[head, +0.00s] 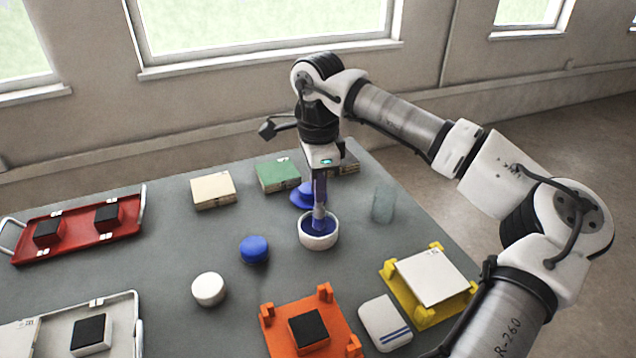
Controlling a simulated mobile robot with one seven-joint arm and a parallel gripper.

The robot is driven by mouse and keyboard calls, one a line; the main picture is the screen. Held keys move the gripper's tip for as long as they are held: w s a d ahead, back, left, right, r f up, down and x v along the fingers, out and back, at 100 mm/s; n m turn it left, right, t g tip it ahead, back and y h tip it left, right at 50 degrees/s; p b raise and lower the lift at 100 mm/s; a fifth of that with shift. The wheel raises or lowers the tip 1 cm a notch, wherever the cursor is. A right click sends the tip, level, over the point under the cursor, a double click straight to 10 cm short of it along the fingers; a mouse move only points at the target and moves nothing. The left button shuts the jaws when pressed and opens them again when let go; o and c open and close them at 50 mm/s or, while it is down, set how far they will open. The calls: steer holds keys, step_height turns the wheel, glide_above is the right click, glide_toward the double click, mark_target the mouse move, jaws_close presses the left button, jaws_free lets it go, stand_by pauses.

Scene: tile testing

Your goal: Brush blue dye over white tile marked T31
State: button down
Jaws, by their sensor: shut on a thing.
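My gripper (319,188) points down over the table and is shut on a brush (319,212). The brush is upright, with its lower end inside a white bowl (319,243) of blue dye (311,229). Its bristles are hidden in the bowl. A white tile (432,275) lies in a yellow holder (408,308) at the right, apart from the brush. Its top looks plain white. A small label sits at its far edge, too small to read.
Nearby are a blue lid (254,249), a white round lid (208,289), a clear glass (383,205), an orange holder (280,333) with a black-topped block, and a striped white pad (385,323). A red tray (80,250) and white tray (127,305) stand left. Cream (213,188) and green (278,174) tiles lie behind.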

steer(key=shift+r+p, duration=2.25)
steer(key=shift+r, duration=1.2)
